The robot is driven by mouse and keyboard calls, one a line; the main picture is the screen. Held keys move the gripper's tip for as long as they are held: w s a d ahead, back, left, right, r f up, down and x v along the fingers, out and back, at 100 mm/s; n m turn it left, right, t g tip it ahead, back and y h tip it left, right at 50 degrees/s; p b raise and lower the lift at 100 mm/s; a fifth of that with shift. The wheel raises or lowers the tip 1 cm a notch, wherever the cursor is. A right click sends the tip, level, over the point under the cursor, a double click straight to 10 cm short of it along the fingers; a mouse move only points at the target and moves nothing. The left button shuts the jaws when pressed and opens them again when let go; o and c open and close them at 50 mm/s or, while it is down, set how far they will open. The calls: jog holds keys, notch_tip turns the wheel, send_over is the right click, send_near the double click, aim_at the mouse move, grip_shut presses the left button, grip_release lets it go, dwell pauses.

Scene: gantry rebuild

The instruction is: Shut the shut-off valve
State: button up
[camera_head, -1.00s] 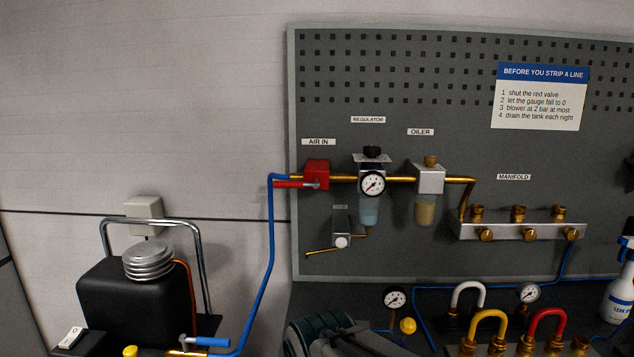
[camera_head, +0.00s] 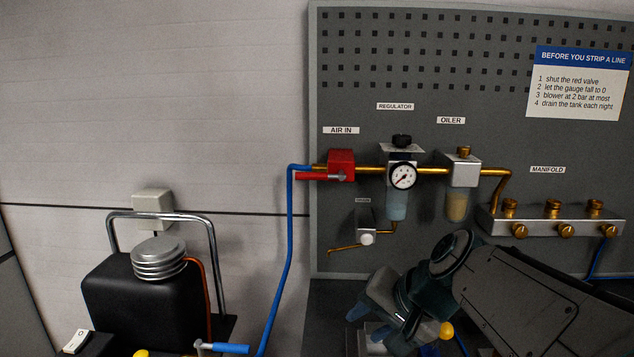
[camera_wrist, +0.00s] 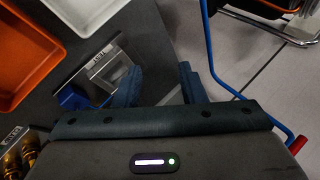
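The shut-off valve is a red block (camera_head: 341,160) on the brass line under the AIR IN label. Its red lever (camera_head: 316,176) lies level, along the line, pointing left from a grey pivot. A small red piece at the right edge of the wrist view (camera_wrist: 297,144), by the blue hose, may be this lever. My gripper (camera_head: 372,300) is low in front of the board, below and right of the valve and apart from it. In the wrist view its two dark fingers (camera_wrist: 160,87) stand apart with nothing between them.
The regulator gauge (camera_head: 402,176), oiler (camera_head: 459,183) and manifold (camera_head: 560,228) are to the valve's right. A small drain fitting (camera_head: 366,232) hangs below. The blue hose (camera_head: 285,240) drops to the compressor (camera_head: 145,300). Orange (camera_wrist: 22,55) and white (camera_wrist: 85,14) trays show in the wrist view.

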jog(key=w+a+r+m+t+y+b, duration=0.1)
jog(key=w+a+r+m+t+y, duration=0.2)
jog(key=w+r, duration=0.65)
jog(key=m+t+y, duration=0.3)
send_near(312, 176)
jog(key=p+x, duration=0.1)
jog(key=x, duration=1)
jog(key=shift+p, duration=0.4)
grip_shut()
